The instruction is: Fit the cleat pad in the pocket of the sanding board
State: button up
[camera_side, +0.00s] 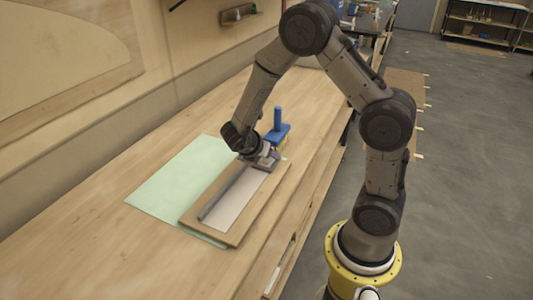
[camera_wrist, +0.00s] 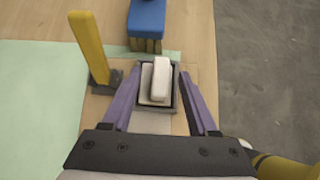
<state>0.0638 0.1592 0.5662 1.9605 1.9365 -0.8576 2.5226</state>
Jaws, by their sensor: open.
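The sanding board (camera_side: 225,236) is a wooden board with a pale inset panel, lying partly over a green sheet. Its pocket shows in the wrist view as a dark grey rectangular frame (camera_wrist: 157,108). The cleat pad (camera_wrist: 159,80) is cream, with a raised bar at a slight angle over a flatter part. It lies within the frame's outline; I cannot tell whether it is fully seated. My gripper (camera_wrist: 158,78) is open, its purple fingers standing on either side of the frame and pad. In the side view my gripper (camera_side: 262,158) is low at the board's far end, hiding the pad.
A blue-handled brush (camera_side: 278,125) stands just beyond the board. A yellow post on a dark base (camera_wrist: 88,45) stands close left of my gripper in the wrist view. A grey rail (camera_side: 222,194) runs along the board. The near-left bench (camera_side: 80,230) is clear.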

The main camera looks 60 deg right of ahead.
jog(key=v, duration=1.4)
jog(key=shift+d, duration=0.15)
